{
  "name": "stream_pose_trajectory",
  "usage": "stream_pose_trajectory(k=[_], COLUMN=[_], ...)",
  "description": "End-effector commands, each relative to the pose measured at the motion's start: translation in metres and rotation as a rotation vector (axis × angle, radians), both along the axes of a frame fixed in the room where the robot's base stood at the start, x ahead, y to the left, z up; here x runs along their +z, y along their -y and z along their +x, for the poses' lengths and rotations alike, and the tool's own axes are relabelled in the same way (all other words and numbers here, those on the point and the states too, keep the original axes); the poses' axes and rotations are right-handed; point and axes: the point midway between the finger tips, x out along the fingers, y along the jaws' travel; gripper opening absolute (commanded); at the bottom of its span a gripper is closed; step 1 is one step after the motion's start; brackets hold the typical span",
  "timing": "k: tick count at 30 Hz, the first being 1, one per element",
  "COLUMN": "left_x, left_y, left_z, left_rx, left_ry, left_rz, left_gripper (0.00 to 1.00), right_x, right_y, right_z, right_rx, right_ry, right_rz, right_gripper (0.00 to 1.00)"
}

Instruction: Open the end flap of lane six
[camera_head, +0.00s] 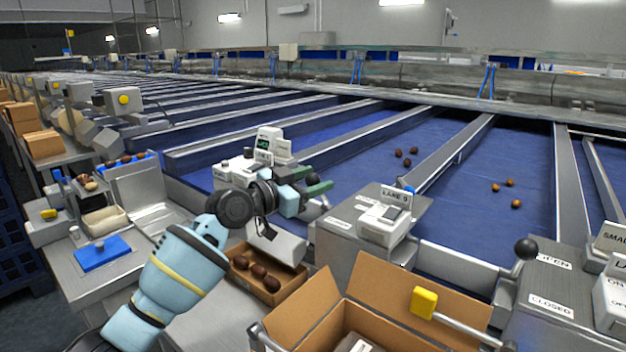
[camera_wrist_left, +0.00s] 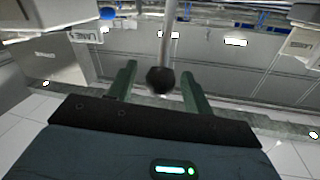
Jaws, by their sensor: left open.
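My left gripper (camera_head: 320,180) is open in the head view, in front of a lane beside a steel cabinet with a lane sign (camera_head: 395,197). The digit on the sign is too small to read surely. In the left wrist view a black ball knob (camera_wrist_left: 160,80) on a metal rod stands between the open green fingers; I cannot tell whether they touch it. A white flap-like panel (camera_head: 275,240) lies below the gripper, partly hidden by it. My right gripper is not in view.
A blue pad (camera_head: 100,252) lies on the left bench.

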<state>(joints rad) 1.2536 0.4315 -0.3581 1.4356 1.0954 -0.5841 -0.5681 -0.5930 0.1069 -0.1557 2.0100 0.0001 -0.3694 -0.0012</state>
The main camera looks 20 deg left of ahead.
Motion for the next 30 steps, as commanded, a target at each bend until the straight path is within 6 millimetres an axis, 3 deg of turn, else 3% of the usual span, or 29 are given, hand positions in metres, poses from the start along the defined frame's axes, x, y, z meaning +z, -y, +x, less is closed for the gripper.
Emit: stream_pose_trajectory(k=[11,22,30], left_x=[0.0002,0.0001,0.0022], left_y=[0.0025,0.0022,0.0026], left_z=[0.0036,0.0034,0.0040], left_rx=[0.000,0.000,0.000], left_ry=[0.000,0.000,-0.008], left_rz=[0.000,0.000,0.004], left_gripper=[0.49,0.01,0.00], right_x=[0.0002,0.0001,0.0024], right_y=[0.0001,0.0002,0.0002], right_z=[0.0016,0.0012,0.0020], right_rx=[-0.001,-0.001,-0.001], right_ry=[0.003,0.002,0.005], right_rz=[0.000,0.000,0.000], right_gripper=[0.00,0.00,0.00])
